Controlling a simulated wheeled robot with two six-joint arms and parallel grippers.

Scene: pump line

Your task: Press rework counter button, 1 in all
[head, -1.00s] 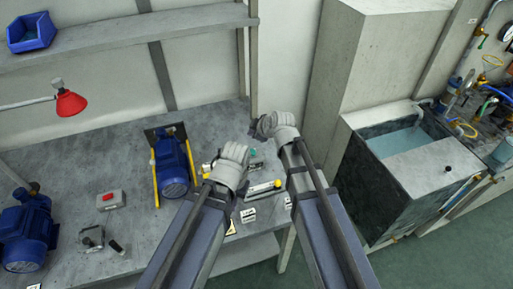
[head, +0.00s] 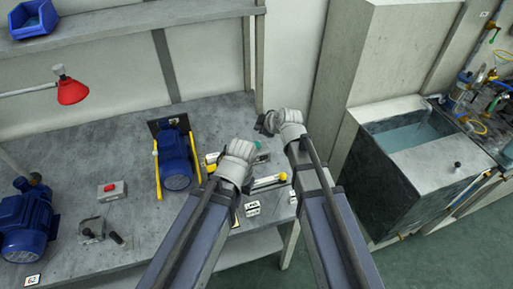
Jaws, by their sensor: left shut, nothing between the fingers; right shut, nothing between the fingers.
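A small grey box with a red button (head: 110,187) sits on the grey workbench (head: 130,135), at the left. No label shows on it, so I cannot tell for sure that it is the rework counter. My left gripper (head: 242,150) is shut and empty, over the bench's right part, well to the right of the box. My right gripper (head: 270,122) is shut and empty, above and right of the left one, near the bench's right end. Neither touches the red button.
A blue pump (head: 176,165) with yellow side bars stands between the button box and my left gripper. Another blue pump (head: 25,228) is at far left. A grey fixture (head: 91,230) sits below the box. A red lamp (head: 72,92) hangs above. A water tank (head: 405,140) stands right.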

